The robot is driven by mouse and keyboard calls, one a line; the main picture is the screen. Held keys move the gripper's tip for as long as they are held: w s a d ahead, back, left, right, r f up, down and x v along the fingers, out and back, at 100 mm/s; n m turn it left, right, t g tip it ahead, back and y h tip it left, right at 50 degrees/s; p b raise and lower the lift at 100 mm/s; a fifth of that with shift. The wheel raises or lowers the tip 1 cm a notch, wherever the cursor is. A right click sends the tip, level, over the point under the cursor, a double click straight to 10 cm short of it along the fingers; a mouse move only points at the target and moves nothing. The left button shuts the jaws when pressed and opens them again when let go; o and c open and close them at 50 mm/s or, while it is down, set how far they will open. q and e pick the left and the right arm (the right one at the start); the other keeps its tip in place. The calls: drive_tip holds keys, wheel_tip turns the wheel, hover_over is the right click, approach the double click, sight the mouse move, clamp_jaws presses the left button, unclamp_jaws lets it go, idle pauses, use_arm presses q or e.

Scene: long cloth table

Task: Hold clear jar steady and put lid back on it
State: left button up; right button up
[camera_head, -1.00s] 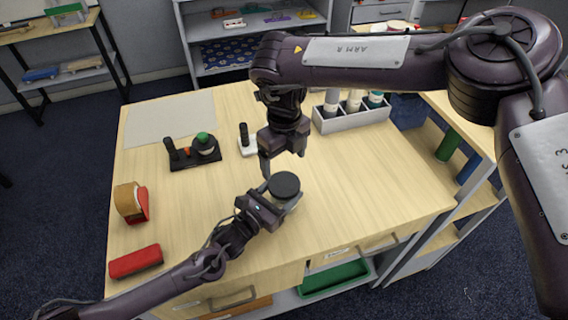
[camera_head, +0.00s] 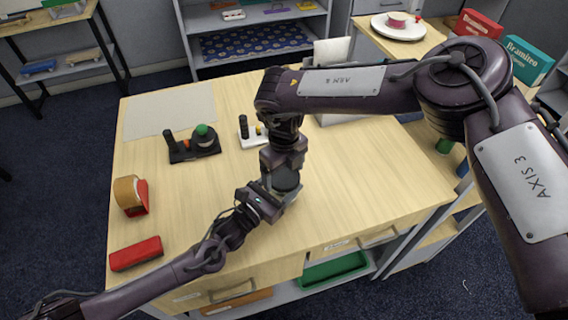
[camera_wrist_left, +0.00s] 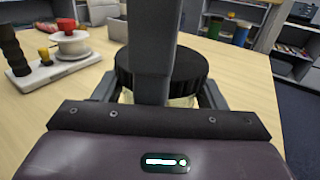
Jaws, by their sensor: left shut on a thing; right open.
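The clear jar (camera_head: 290,193) stands on the table with the black lid (camera_head: 287,181) on top of it. In the left wrist view the ridged black lid (camera_wrist_left: 192,66) sits over the pale jar (camera_wrist_left: 185,101). My left gripper (camera_head: 277,197) is shut on the jar from the side. My right gripper (camera_head: 284,168) points down over the lid, open, with its fingers at the lid's sides. One of its fingers hides part of the lid and jar in the left wrist view. I cannot tell whether the fingers touch the lid or how well it is seated.
A black stand with a green-topped piece (camera_head: 195,145) and a white stand (camera_head: 251,134) are behind to the left. The table right of the jar is clear.

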drive_tip(key=c, duration=0.8)
drive_tip(key=m, duration=0.3)
drive_tip(key=o, duration=1.1)
drive_tip(key=shift+r, duration=0.1)
